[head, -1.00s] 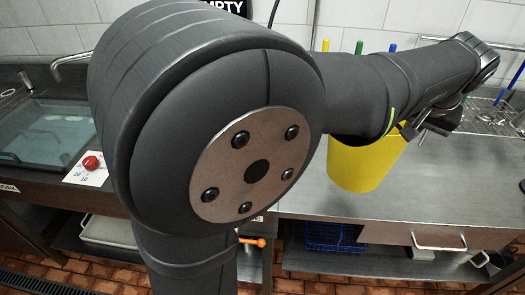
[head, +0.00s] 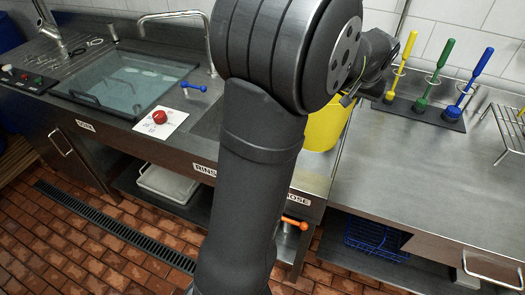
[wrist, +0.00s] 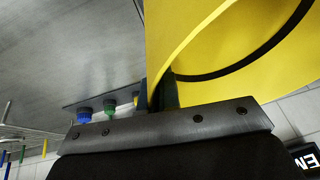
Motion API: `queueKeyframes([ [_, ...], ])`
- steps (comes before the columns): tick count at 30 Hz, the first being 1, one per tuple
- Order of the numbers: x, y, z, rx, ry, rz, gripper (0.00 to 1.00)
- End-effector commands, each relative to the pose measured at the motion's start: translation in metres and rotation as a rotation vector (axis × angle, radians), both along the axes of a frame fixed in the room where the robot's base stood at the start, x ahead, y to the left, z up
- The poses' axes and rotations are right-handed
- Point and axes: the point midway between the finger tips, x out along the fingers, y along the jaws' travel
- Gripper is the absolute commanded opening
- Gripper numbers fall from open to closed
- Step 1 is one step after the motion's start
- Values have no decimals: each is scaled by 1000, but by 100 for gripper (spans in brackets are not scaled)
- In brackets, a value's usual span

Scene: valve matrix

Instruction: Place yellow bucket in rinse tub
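The yellow bucket (head: 326,124) is partly hidden behind my arm in the head view, over the counter left of the brush stand. It fills the upper right of the wrist view (wrist: 215,45), with a dark curved band, perhaps its handle, across it. My gripper (wrist: 165,92) is shut on the bucket's wall at the rim; in the head view only a small part of the gripper (head: 348,98) shows. The rinse tub (head: 209,122), behind the label starting "RINS", is mostly hidden by my arm. Whether the bucket clears the counter is hard to tell.
Left is a water-filled basin (head: 125,82) with a tap. A red knob on a white card (head: 159,118) and a blue lever (head: 194,87) are beside it. A stand with yellow, green and blue brushes (head: 425,112) and a wire rack (head: 510,130) are right. Counter between is clear.

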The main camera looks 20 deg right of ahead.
Motion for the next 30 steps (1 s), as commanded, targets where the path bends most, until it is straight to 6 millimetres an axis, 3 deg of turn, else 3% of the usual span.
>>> queueKeyframes([
  [1,12,10,-7,3,1,18,0],
  [9,26,57,-76,2,2,10,0],
  [17,39,80,-105,0,0,8,0],
  [30,123,115,-160,1,1,8,0],
])
